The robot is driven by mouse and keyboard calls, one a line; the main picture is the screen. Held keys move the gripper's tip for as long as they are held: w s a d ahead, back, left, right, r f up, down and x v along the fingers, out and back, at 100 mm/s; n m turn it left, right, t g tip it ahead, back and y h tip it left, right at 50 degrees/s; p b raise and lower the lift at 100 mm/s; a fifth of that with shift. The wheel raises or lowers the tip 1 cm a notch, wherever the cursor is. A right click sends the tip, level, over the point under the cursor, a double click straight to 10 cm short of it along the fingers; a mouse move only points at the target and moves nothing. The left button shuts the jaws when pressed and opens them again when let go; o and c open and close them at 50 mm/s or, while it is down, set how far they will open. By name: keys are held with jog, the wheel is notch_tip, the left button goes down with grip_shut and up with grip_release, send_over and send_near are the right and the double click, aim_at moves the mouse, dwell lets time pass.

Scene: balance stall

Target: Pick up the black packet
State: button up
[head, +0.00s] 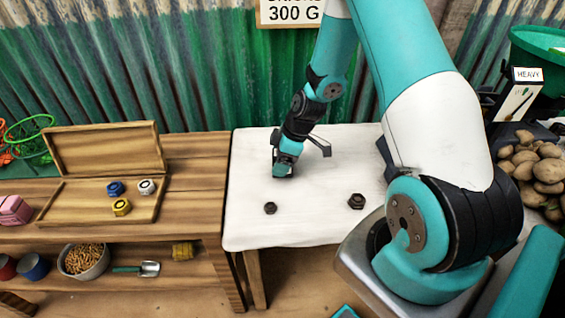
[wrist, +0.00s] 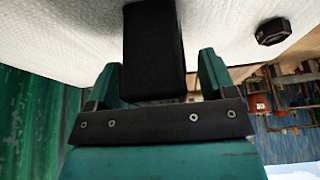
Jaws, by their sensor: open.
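The black packet (wrist: 154,45) shows in the wrist view as a dark upright block on the white-topped table. My gripper (wrist: 158,80) is open, with one teal finger on each side of the packet's near end. A gap shows between the packet and each finger, so I see no grip on it. In the head view my gripper (head: 284,168) is low over the back middle of the white table (head: 310,225). There the packet is mostly hidden by the gripper or too dark to tell apart.
Two dark hex nuts, a smaller one (head: 270,208) and a larger one (head: 356,201), lie toward the table's front. An open wooden box (head: 80,205) with blue, white and yellow pieces sits on the left bench. A corrugated wall (head: 190,80) stands close behind. Potatoes (head: 545,170) are at right.

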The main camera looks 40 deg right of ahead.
jog(key=c, duration=1)
